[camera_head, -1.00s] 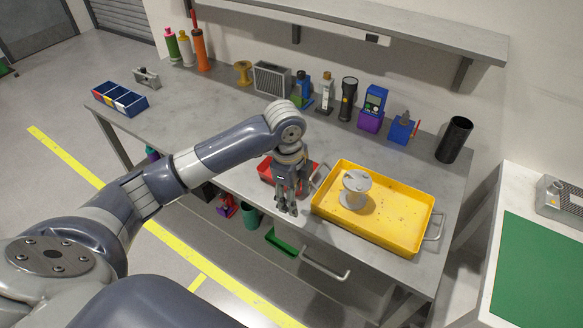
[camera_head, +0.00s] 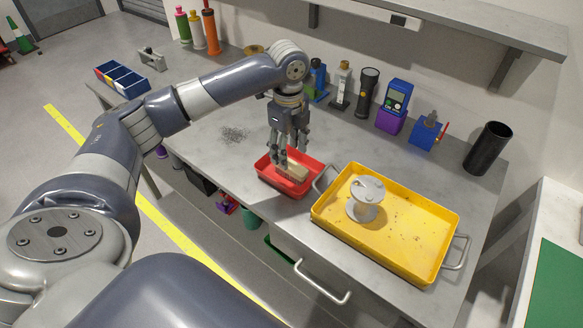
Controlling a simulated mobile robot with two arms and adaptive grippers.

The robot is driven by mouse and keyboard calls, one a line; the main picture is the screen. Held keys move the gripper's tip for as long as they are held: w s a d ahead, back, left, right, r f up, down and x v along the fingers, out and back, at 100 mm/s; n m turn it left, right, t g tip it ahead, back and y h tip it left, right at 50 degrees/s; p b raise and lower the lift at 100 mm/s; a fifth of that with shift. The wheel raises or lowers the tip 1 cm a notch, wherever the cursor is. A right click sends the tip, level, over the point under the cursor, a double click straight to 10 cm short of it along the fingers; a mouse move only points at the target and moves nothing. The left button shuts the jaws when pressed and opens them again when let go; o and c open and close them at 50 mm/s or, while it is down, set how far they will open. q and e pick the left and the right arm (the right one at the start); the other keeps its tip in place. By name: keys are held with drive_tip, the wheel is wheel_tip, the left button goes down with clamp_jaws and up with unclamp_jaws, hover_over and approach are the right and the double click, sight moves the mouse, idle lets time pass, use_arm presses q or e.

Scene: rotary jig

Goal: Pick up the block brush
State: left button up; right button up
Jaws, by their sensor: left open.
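The block brush (camera_head: 296,172) is a small tan block lying in a red tray (camera_head: 268,180) near the front edge of the workbench. My left gripper (camera_head: 279,162) points down over the red tray, open, with its fingertips close to the brush's left end. The fingers hide part of the brush, and I cannot tell whether they touch it. My right gripper is not in view.
A yellow tray (camera_head: 393,269) with a grey spool-shaped jig (camera_head: 366,199) stands right of the red tray. Along the back stand a flashlight (camera_head: 367,93), a blue meter (camera_head: 397,95) and a black cylinder (camera_head: 488,148). Dark shavings (camera_head: 234,134) lie on the clear bench at left.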

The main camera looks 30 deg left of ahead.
sight(290, 164)
use_arm(q)
drive_tip(key=shift+f, duration=0.8)
drive_tip(key=f+p, duration=0.1)
drive_tip(key=f, duration=0.3)
drive_tip(key=shift+d+f, duration=0.2)
drive_tip(key=shift+w+f, duration=0.1)
drive_tip(key=shift+f, duration=0.35)
drive_tip(key=c, duration=1.2)
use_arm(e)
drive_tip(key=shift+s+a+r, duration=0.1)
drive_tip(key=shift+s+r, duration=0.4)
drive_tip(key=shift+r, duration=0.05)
